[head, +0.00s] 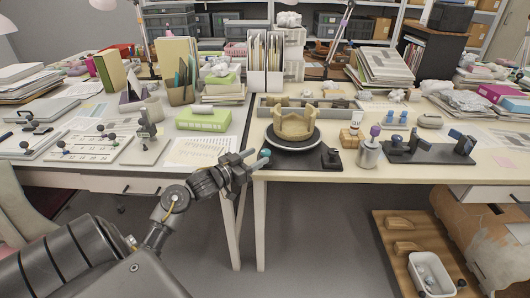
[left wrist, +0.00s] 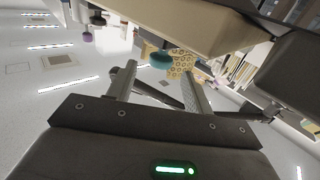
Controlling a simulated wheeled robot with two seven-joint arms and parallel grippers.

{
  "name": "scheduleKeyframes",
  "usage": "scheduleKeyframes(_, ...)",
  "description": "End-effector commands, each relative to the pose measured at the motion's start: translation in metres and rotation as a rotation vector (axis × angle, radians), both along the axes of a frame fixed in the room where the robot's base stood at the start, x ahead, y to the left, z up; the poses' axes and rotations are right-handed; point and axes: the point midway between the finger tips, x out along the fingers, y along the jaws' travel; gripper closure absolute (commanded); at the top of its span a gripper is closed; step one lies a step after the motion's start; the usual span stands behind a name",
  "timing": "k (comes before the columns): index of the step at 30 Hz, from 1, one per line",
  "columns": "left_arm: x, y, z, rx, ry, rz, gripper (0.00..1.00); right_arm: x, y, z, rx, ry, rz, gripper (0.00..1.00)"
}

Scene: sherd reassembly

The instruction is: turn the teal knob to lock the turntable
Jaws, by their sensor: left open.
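The teal knob (head: 265,153) sticks out at the front left corner of the dark turntable base (head: 313,161), by the table's front edge. It also shows in the left wrist view (left wrist: 162,60), in the gap between my finger tips and a little beyond them. The round turntable (head: 291,146) carries a partly rebuilt tan pot (head: 294,124) with a jagged rim. My left gripper (head: 251,162) is open and empty just left of the knob, its fingers pointing toward it. I cannot tell whether a finger touches the knob. My right gripper is not in view.
A metal canister with a purple top (head: 370,150) and a dark tray with blue parts (head: 428,148) stand right of the turntable. A green box (head: 203,120) lies on the left table. A gap separates the two tables under my gripper. A wooden board (head: 408,240) sits low at right.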

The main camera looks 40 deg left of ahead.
Motion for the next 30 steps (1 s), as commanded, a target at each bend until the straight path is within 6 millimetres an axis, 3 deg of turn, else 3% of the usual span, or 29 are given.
scheduleKeyframes(3, 0.021, -0.003, 0.000, -0.002, -0.003, 0.001, 0.49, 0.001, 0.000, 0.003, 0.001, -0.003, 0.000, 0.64)
scheduleKeyframes(9, 0.043, -0.006, 0.000, -0.001, -0.001, 0.002, 0.49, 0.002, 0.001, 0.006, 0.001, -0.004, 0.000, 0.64)
scheduleKeyframes(21, 0.049, -0.007, 0.000, 0.001, 0.000, 0.000, 0.50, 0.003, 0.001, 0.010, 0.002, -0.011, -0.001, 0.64)
scheduleKeyframes(30, 0.049, -0.007, 0.000, 0.000, 0.000, 0.000, 0.90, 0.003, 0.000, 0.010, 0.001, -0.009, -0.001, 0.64)
